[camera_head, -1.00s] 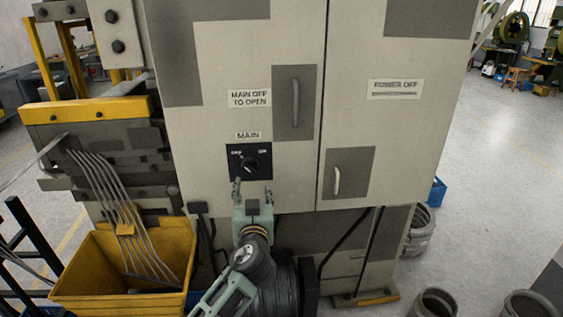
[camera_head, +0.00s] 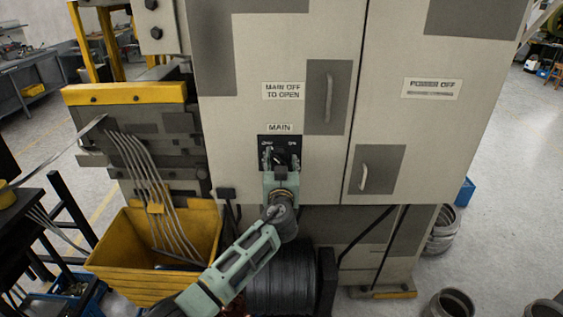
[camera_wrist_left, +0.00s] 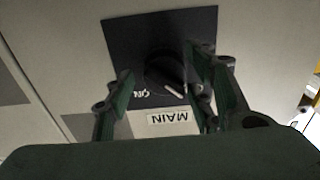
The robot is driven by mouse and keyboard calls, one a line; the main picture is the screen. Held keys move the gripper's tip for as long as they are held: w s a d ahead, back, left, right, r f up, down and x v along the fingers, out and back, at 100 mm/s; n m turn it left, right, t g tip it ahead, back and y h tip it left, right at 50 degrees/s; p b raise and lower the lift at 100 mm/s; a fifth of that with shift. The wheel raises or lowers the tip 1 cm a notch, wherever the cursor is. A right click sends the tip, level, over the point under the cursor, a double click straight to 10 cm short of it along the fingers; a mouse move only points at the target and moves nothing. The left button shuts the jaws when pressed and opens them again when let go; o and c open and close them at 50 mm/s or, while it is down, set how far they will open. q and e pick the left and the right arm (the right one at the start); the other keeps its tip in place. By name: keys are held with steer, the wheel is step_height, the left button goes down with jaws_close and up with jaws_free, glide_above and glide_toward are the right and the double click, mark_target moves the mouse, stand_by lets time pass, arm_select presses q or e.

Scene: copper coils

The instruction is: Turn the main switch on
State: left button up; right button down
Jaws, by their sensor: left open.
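The main switch is a round black knob (camera_wrist_left: 165,72) on a dark square plate (camera_head: 291,141) on the cabinet front, with a MAIN label (camera_head: 279,128) above it. In the left wrist view the picture is upside down. The knob's white mark points down and right, away from the ON lettering (camera_wrist_left: 141,93). My left gripper (camera_head: 281,160) is open in front of the plate. In the left wrist view its fingers (camera_wrist_left: 166,68) stand on either side of the knob; whether they touch it is unclear. The OFF lettering is hidden there. My right gripper is not in view.
The pale cabinet (camera_head: 290,60) has two door handles (camera_head: 329,97) right of the switch. A yellow bin (camera_head: 150,285) stands at the lower left, with metal strips running into it. A dark coil (camera_head: 283,278) lies below.

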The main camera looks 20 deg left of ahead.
arm_select(q)
steer(key=shift+c, duration=0.5)
steer(key=c, duration=0.9)
steer(key=shift+c, duration=0.2)
